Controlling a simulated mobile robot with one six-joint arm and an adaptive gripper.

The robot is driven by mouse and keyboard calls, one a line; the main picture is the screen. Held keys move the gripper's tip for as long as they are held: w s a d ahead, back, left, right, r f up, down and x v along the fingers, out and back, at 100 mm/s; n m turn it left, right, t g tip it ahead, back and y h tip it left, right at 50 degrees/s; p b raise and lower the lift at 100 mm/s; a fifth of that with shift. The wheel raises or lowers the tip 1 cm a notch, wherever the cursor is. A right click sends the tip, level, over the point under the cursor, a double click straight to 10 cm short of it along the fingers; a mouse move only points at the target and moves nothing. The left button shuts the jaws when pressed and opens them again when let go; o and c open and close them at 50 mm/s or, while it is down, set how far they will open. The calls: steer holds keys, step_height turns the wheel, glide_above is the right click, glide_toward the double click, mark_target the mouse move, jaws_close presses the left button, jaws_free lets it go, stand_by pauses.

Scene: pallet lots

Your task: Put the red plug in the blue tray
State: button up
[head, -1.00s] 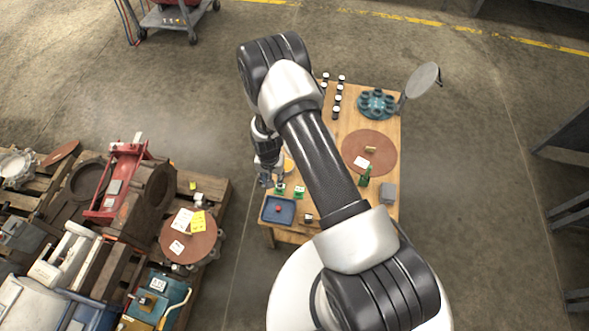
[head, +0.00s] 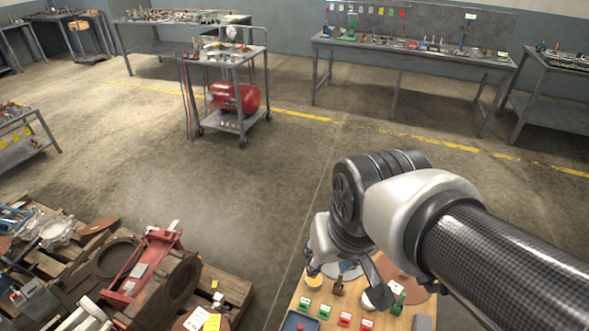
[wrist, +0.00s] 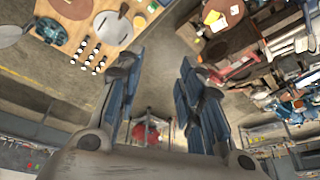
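The blue tray (head: 292,318) sits at the near left corner of the wooden table, cut off by the bottom edge of the head view. A small red thing, seemingly the red plug (head: 299,326), shows inside the tray at the very edge of the picture. My gripper (wrist: 160,68) is open in the wrist view, its two blue-grey fingers apart with nothing between them. I cannot make out the tray or plug in the wrist view.
The wooden table (wrist: 75,20) carries a row of black and white pieces (wrist: 92,55). Green blocks (head: 313,281) stand beyond the tray. Loaded pallets (head: 232,287) lie to the left. A cart with a red tank (head: 235,97) stands beyond open floor.

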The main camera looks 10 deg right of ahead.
steer(key=s+n, duration=0.1)
steer(key=s, duration=0.5)
steer(key=shift+s+r+t, duration=0.2)
steer(key=shift+r+t, duration=0.1)
steer(key=shift+r, duration=0.15)
